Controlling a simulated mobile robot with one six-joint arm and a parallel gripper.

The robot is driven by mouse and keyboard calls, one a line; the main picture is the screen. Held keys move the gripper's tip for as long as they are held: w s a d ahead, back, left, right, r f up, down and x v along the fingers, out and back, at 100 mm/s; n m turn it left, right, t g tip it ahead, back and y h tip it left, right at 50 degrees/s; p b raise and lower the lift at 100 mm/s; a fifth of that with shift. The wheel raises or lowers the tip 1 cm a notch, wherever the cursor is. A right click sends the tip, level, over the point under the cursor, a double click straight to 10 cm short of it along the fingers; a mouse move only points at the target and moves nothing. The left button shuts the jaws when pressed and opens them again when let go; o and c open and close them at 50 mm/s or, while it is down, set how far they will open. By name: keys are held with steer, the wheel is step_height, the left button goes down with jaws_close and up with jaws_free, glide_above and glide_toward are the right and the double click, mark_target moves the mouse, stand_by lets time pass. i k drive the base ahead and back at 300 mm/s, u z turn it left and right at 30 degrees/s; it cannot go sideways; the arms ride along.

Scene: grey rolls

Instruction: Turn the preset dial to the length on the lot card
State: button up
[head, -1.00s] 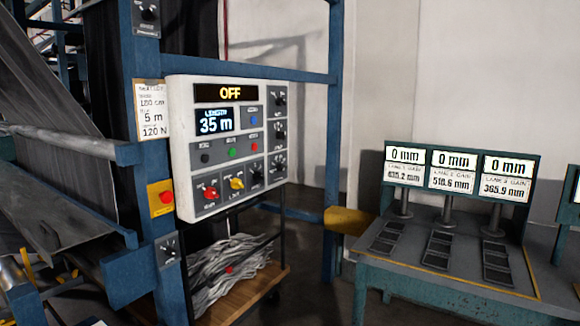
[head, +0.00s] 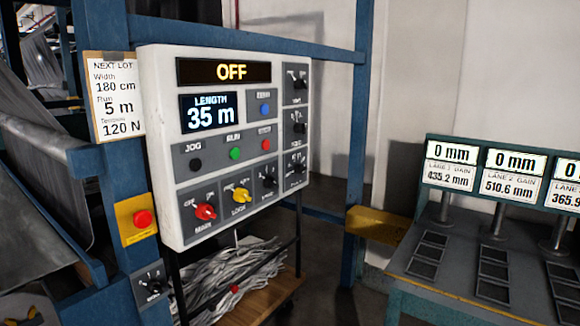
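The lot card (head: 116,98) hangs on the blue post left of the panel. Another black dial (head: 268,179) sits in the bottom row. Their labels are too small to tell which is the preset dial.
The bottom row also has a red main switch (head: 205,211) and a yellow switch (head: 240,195). A red button on a yellow plate (head: 144,218) sits on the post. A gauge bench (head: 470,270) stands at right. Floor shows between it and the panel.

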mark_target(298, 169)
steer(key=u, duration=0.6)
steer(key=i, duration=0.9)
steer(key=u, duration=0.55)
